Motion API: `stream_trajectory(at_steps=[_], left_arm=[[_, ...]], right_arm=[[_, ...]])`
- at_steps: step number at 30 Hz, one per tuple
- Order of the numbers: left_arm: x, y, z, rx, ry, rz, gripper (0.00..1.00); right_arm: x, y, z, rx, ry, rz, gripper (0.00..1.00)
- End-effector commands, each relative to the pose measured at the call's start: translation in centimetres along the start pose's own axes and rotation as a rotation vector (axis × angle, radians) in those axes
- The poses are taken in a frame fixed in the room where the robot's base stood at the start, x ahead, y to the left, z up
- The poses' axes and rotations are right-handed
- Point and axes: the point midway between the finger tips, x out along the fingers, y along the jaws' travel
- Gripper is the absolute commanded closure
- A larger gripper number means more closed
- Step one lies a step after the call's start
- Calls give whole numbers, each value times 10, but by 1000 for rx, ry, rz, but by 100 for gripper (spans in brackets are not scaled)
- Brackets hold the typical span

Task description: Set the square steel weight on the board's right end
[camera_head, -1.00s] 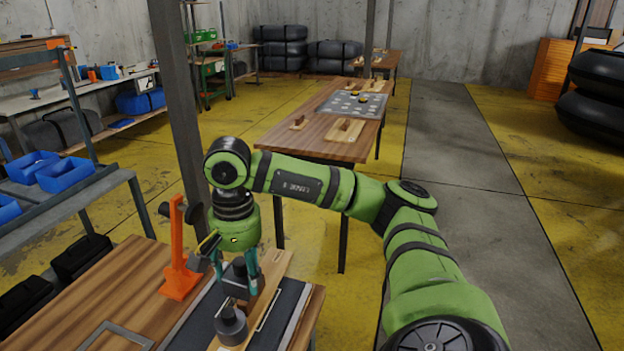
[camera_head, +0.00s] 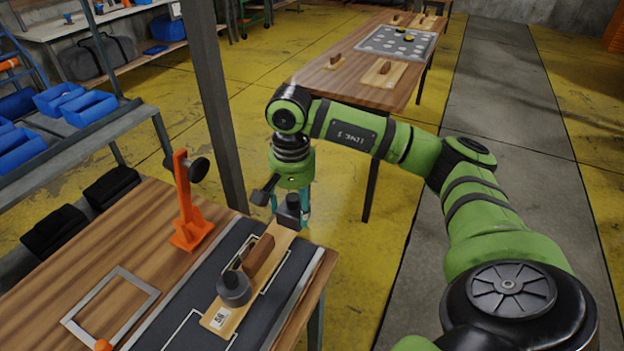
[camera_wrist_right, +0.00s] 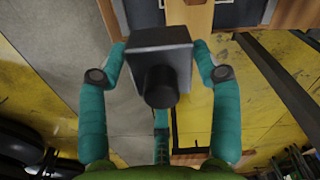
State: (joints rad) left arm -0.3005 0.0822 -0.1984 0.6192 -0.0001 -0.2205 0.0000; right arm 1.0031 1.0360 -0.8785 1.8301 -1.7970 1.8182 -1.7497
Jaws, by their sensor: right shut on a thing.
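The square steel weight (camera_head: 290,211) is dark with a round knob on top; it fills the middle of the right wrist view (camera_wrist_right: 159,62). My right gripper (camera_head: 291,216) is shut on it, with teal fingers on both sides in the wrist view (camera_wrist_right: 159,75). The wooden board (camera_head: 240,308) lies on the bench's dark mat, with an upright wooden handle (camera_head: 259,257) and a round dark weight (camera_head: 234,289) on its near end. The square weight is at the board's far end; I cannot tell whether it touches. My left gripper is out of view.
An orange stand (camera_head: 187,215) with a black knob and a flat grey frame (camera_head: 110,308) are on the bench (camera_head: 60,285) left of the mat. A steel post (camera_head: 213,110) rises behind the bench. A second table (camera_head: 330,78) stands farther back.

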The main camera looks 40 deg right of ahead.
Motion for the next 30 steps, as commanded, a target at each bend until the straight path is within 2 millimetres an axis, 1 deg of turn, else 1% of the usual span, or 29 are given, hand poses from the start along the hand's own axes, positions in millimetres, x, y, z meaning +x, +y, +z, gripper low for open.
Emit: stream_trajectory(at_steps=[1,3,6,9,14,18,22,25,30], left_arm=[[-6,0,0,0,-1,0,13],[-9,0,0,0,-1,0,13],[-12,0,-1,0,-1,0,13],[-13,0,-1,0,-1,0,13],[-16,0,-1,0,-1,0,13],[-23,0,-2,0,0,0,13],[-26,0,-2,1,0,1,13],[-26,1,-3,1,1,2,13],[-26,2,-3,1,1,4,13]], right_arm=[[1,-10,-6,1,-2,-6,94],[9,-19,-13,1,-1,-4,94],[16,-29,-21,2,0,-6,94],[22,-34,-26,1,1,-5,94],[30,-36,-28,1,1,-2,94],[47,-36,-27,1,0,-1,94],[60,-36,-28,1,2,-4,94],[64,-36,-28,0,3,-4,94],[64,-36,-28,0,3,-5,94]])
